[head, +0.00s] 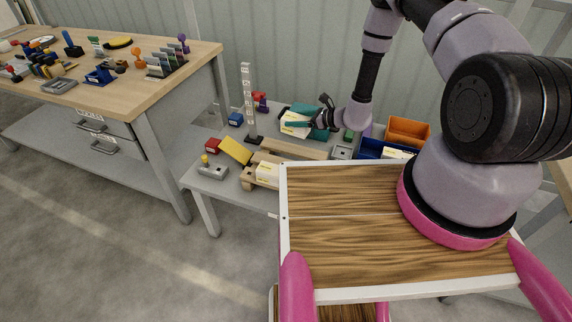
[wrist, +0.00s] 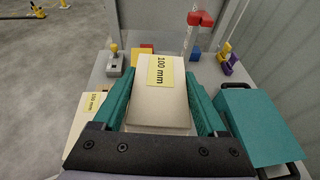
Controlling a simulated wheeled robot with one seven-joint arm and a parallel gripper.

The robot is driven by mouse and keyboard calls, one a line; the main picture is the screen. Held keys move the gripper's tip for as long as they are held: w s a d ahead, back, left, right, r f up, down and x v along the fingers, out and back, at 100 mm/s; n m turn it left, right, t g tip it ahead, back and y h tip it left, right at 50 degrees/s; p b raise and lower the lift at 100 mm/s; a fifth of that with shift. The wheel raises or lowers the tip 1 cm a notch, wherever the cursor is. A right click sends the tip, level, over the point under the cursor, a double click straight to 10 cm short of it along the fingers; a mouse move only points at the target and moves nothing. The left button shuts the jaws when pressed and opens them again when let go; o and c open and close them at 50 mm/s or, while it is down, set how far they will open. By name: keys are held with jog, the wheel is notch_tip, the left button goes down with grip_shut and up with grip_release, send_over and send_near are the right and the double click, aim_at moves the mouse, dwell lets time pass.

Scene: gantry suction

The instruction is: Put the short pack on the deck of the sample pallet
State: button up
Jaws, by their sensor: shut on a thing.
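My gripper (head: 306,124) is over the back of the grey table. In the wrist view its teal fingers (wrist: 159,84) are shut on a white pack (wrist: 160,104) with a yellow label reading "100 mm". The held pack (head: 294,129) also shows in the head view. A pale wooden pallet-like piece (head: 293,148) lies on the table in front of the gripper. A second white pack (head: 267,173) sits at its near left end.
A upright marked post (head: 248,101) stands left of my gripper. A yellow wedge (head: 235,150), a grey control box (head: 212,171) and a red block (head: 213,145) lie at the left. A teal case (wrist: 256,126) is close right of my fingers. Blue (head: 371,148) and orange (head: 408,131) bins stand right.

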jog(key=shift+n+g+y, duration=0.4)
jog(key=shift+n+g, duration=0.3)
jog(key=shift+g, duration=0.1)
jog(key=shift+s+a+f, duration=0.45)
jog(key=shift+a+f, duration=0.2)
jog(key=shift+f, duration=1.8)
jog(key=shift+s+a+f, duration=0.4)
jog(key=shift+a+f, duration=0.25)
jog(key=shift+f, duration=1.85)
jog(key=shift+s+a+f, duration=0.45)
jog(key=shift+a+f, duration=0.2)
jog(key=shift+f, duration=1.8)
jog(key=o, duration=1.6)
jog(key=shift+f, duration=0.15)
jog(key=shift+c, duration=0.2)
